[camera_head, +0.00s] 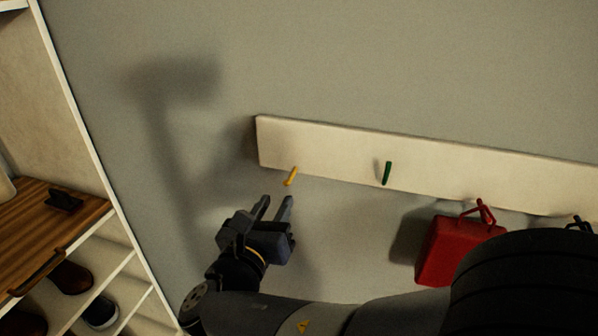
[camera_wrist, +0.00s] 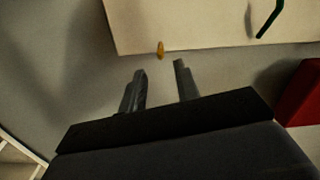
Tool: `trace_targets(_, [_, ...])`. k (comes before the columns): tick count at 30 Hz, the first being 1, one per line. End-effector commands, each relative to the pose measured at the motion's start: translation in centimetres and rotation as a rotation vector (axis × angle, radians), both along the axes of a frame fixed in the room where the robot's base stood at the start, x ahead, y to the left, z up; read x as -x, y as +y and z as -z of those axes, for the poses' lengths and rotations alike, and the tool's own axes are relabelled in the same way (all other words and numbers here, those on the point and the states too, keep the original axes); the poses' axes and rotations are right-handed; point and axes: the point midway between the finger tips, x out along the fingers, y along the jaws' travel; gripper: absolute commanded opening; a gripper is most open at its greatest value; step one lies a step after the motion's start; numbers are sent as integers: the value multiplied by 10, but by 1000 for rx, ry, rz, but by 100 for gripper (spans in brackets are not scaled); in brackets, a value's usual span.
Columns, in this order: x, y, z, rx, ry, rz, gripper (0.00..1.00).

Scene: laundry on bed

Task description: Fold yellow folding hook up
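The yellow folding hook (camera_head: 291,177) is on the lower left part of a white wall board (camera_head: 330,151). It juts out and down past the board's lower edge. In the wrist view the hook (camera_wrist: 160,50) shows end-on as a small yellow shape, ahead of and between the fingertips. My gripper (camera_head: 274,205) is just below the hook in the head view, with its fingers pointing up towards it. The fingers (camera_wrist: 159,80) are apart with nothing between them, and there is a gap between the fingertips and the hook.
A green hook (camera_head: 387,173) is right of the yellow one. A red bag (camera_head: 452,248) hangs from a red hook (camera_head: 485,211) further right, near my arm. A shelf unit with a wooden top (camera_head: 40,228) and shoes stands at the left. The wall left of the board is bare.

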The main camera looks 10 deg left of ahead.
Motion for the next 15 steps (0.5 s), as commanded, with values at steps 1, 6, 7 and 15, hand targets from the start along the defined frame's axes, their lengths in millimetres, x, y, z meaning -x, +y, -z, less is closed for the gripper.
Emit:
trace_targets(1, [-8, -2, -1, 1, 1, 4, 31])
trace_targets(6, [-38, -5, -1, 0, 3, 7, 31])
trace_targets(7, [-44, -6, -1, 0, 3, 7, 31])
trace_targets(15, [-84, -8, -1, -2, 3, 5, 31])
